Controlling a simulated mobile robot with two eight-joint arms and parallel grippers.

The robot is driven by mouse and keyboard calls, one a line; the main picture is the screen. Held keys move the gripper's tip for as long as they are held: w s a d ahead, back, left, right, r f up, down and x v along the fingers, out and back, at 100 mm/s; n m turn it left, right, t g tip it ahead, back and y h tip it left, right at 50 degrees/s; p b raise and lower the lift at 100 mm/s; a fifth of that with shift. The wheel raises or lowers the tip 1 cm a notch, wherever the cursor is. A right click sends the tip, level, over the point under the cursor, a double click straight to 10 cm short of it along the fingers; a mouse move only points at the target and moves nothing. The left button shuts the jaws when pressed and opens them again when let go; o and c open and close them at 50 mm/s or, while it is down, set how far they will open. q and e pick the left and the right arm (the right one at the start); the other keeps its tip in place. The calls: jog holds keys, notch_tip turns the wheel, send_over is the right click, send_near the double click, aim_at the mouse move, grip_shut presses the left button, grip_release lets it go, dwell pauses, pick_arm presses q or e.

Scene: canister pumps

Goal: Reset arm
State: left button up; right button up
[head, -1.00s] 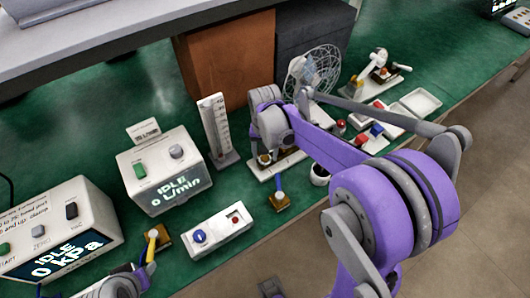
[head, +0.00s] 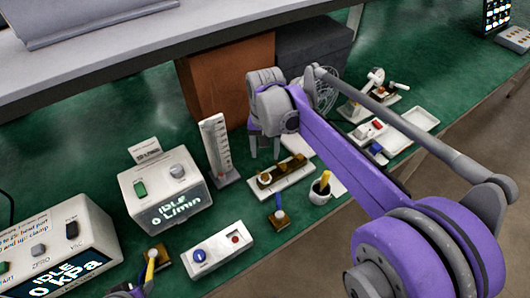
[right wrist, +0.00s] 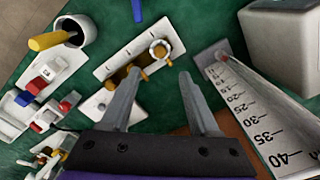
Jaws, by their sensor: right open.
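My right gripper (head: 265,152) hangs fingers-down above the green bench, between the white upright scale (head: 217,148) and the white plate with brass fittings (head: 284,176). In the right wrist view, its two fingers (right wrist: 159,74) are spread with nothing held between them. The brass fittings on the white plate (right wrist: 173,43) lie beyond the left fingertip there, seemingly apart from it. The scale lies to the right of the fingers. Only a small part of my left gripper (head: 135,290) shows at the bottom edge of the head view, and its jaws cannot be made out.
Two display boxes, the flow box (head: 165,188) and the pressure box (head: 62,250), stand left. A switch box (head: 217,250) and a black-lined cup with a yellow handle (head: 320,188) stand nearer the front edge. A white tray (head: 420,120) lies right. Brown (head: 225,80) and dark blocks stand behind.

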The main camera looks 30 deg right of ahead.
dwell(0.3)
jog(key=s+a+f+n+t+p, duration=0.1)
jog(key=s+a+f+n+t, duration=0.1)
jog(key=s, duration=0.6)
jog(key=s+a+f+n+t+p, duration=0.1)
jog(key=s+a+f+n+t, duration=0.1)
jog(key=s, duration=0.6)
jog(key=a+n+t, duration=0.1)
jog(key=a+n, duration=0.1)
jog(key=n, duration=0.1)
jog(key=shift+a+f, duration=0.3)
jog(key=shift+a, duration=0.05)
